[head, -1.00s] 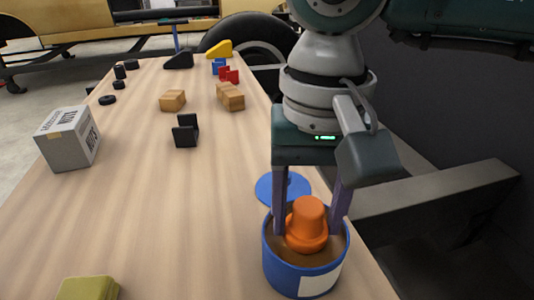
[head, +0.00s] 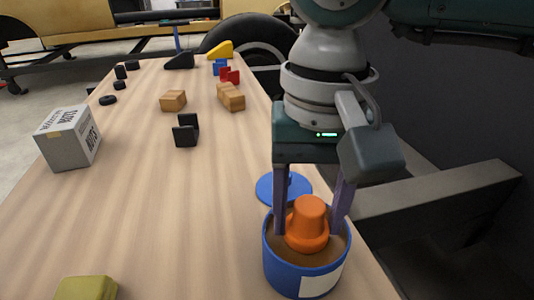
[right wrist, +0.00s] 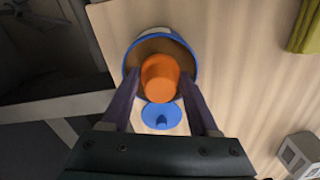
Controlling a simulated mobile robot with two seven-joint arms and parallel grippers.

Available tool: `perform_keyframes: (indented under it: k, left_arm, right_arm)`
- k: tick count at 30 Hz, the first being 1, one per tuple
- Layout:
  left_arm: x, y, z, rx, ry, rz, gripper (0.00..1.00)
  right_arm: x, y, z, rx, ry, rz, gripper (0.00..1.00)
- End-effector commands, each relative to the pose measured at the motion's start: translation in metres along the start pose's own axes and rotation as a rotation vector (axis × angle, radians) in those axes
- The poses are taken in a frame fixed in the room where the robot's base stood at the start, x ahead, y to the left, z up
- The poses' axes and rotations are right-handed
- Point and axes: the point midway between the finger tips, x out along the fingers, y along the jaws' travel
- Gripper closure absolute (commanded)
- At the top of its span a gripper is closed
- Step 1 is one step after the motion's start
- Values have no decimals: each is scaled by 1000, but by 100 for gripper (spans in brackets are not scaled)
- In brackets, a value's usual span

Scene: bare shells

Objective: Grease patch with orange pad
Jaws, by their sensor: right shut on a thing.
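The orange pad (head: 308,222) has a rounded knob on a wider base. It is inside a blue tub (head: 290,272) of brown grease with a pale label, near the table's front right edge. My right gripper (head: 308,232) points down into the tub and is shut on the pad, one purple finger on each side. The right wrist view also shows the pad (right wrist: 160,78) between the fingers, within the tub's rim. Whether the pad's underside touches the grease is hidden. I cannot make out a separate grease patch on the table. My left gripper is not in view.
A blue lid (head: 270,187) lies just behind the tub. A grey box (head: 70,138), a black bracket (head: 186,132), wooden blocks (head: 231,97) and a yellow-green block (head: 86,289) stand on the wooden table. The table's middle is clear. A beam (head: 440,205) runs beyond its right edge.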

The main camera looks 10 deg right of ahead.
Motion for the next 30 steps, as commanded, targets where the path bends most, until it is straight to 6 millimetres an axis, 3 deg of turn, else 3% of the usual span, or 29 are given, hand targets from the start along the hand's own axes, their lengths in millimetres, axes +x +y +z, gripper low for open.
perform_keyframes:
  k: [14, 30]
  left_arm:
    - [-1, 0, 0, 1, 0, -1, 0]
    - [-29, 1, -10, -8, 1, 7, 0]
  right_arm:
    - [1, 2, 0, 2, -1, 4, 84]
    - [-46, 0, 0, 0, 0, 1, 84]
